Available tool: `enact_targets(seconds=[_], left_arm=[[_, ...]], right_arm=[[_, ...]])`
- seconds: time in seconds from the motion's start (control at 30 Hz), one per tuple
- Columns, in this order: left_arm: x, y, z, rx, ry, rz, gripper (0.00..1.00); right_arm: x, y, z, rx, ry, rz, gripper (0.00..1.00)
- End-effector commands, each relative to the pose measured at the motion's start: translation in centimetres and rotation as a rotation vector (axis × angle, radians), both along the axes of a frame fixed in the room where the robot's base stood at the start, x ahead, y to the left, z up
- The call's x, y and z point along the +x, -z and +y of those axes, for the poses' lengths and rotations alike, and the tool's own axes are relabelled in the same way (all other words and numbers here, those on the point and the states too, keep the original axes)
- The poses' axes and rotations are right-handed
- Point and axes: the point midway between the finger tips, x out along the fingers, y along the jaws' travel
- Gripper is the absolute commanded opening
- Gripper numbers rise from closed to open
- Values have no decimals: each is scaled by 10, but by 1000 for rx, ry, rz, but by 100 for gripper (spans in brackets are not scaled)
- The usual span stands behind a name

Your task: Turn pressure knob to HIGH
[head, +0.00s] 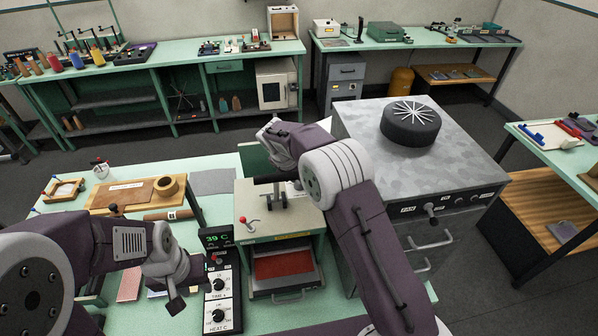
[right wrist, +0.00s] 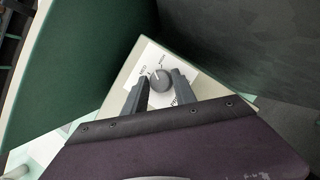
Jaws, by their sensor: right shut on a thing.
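The grey round pressure knob (right wrist: 159,82) sits on a white label plate (right wrist: 150,55) in the right wrist view. A pale pointer line on it points toward the upper left side of the picture; the small print around it is too small to read surely. My right gripper (right wrist: 160,78) is shut on the knob, one dark finger on each side.
The control box (head: 220,296) reads 39 C and has two dials. A grey cabinet (head: 455,150) with a round black fan stands to the right of the press. A green panel (right wrist: 90,60) is close beside the knob. Several tools lie on the left of the bench.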

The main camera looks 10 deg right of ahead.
Motion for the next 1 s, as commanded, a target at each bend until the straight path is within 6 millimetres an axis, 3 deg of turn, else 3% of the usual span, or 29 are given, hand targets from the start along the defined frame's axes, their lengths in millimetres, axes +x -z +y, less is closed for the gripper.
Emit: enact_targets(seconds=[0.03, 0.1, 0.4, 1.0], left_arm=[[0, -14, 0, 0, 0, 0, 36], [0, -22, 0, 0, 0, 0, 36], [0, -49, 0, 0, 0, 0, 36], [0, -65, 0, 0, 0, 0, 36]], right_arm=[[1, -7, 0, -1, 41, 1, 0], [1, -7, 1, -1, 105, 0, 0], [3, -5, 2, 0, 337, -2, 0], [4, -1, 2, 2, 518, -3, 0]])
